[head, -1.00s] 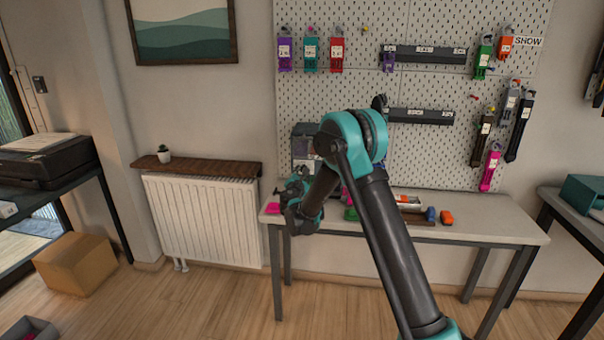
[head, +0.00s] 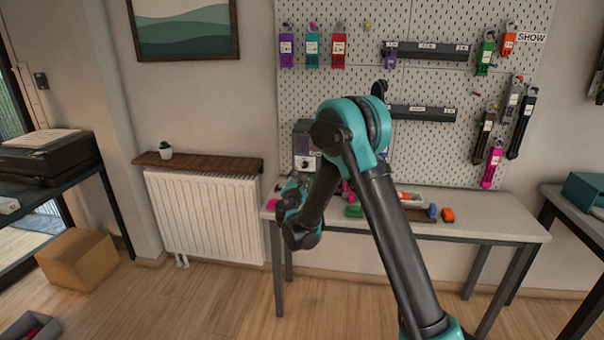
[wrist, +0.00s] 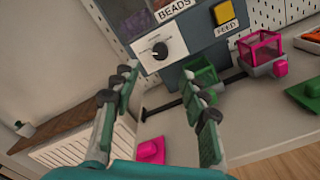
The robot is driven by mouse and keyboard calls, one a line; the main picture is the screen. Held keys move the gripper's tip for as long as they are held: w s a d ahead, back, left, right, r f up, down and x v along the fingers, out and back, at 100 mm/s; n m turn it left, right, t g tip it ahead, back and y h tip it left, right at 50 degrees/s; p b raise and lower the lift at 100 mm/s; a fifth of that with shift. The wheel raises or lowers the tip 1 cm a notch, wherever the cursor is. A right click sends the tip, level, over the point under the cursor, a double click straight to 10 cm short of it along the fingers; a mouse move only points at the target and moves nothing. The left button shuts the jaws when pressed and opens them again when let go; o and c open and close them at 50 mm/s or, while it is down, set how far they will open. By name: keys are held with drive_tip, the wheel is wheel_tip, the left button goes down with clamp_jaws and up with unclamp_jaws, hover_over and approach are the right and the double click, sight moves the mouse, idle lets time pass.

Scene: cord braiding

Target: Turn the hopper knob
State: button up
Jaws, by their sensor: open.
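The hopper (wrist: 192,34) is a grey box labelled BEADS, with a clear bin on top. Its dark round knob (wrist: 160,50) with a white pointer mark sits on a white dial plate on the front. A yellow FEED button (wrist: 224,14) is to the knob's right. My gripper (wrist: 160,74) is open and empty, its fingers pointing up towards the hopper front. The knob shows beyond the gap between the fingertips, apart from them. In the head view the hopper (head: 304,130) stands at the bench's left end, partly hidden by my arm.
A green open box (wrist: 201,76) stands below the hopper, partly behind the right finger. A pink-framed box (wrist: 262,48) is to its right. A pink piece (wrist: 150,150) lies on the bench (head: 480,222). A radiator (head: 205,215) is left of the bench.

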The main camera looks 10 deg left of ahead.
drive_tip(key=shift+s+a, duration=0.1)
drive_tip(key=shift+s, duration=1.85)
drive_tip(key=s+d+m+g+h, duration=0.25)
drive_tip(key=d+m, duration=0.35)
drive_tip(key=d, duration=0.6)
drive_tip(key=s+d+m+g+h, duration=0.2)
drive_tip(key=s+d+m+g, duration=0.3)
drive_tip(key=d, duration=0.7)
drive_tip(key=s+d+f+m+g, duration=0.2)
drive_tip(key=s+d+f+m, duration=0.1)
drive_tip(key=s+d+m, duration=0.75)
drive_tip(key=s+f+m+g+y, duration=0.2)
drive_tip(key=s+f+m, duration=0.1)
drive_tip(key=s, duration=0.7)
drive_tip(key=s+a+f+m+g+y, duration=0.1)
drive_tip(key=s+f+m+g+y, duration=0.1)
drive_tip(key=s, duration=0.8)
drive_tip(key=shift+s+f+m+y, duration=0.35)
drive_tip(key=shift+f+m+y, duration=0.2)
drive_tip(key=shift+c, duration=0.3)
